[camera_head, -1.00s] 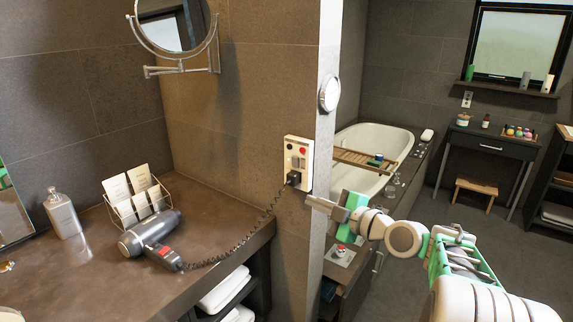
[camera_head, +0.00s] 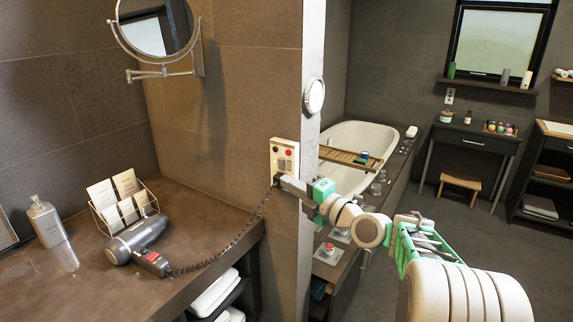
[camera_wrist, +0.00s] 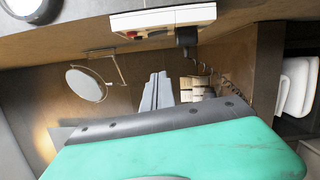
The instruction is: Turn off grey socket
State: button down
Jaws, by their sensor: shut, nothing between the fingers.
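The cream wall socket panel (camera_head: 285,152) is on the tiled wall by the corner. It has a dark button and a red button near its top. My gripper (camera_head: 280,181) is shut and empty, its tips at the panel's lower part, hiding the lower part and most of the plug. I cannot tell whether they touch. In the wrist view the panel (camera_wrist: 160,20) shows edge-on at the top, with a black plug (camera_wrist: 186,38) standing out of it.
A hair dryer (camera_head: 133,240) lies on the counter (camera_head: 100,285), its coiled cord (camera_head: 225,258) running up to the panel. A card rack (camera_head: 125,208) and a dispenser bottle (camera_head: 47,222) stand behind it. A round mirror (camera_head: 157,27) is above. The bathtub (camera_head: 350,150) is right of the wall edge.

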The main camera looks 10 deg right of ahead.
aim_at(283, 168)
jog(key=w+p, duration=0.1)
jog(key=w, duration=0.1)
jog(key=w+p, duration=0.1)
jog(key=w, duration=0.2)
jog(key=w+p, duration=0.1)
jog(key=w, duration=0.2)
jog(key=shift+a+r, duration=0.1)
jog(key=shift+r, duration=0.2)
jog(key=shift+s, duration=0.1)
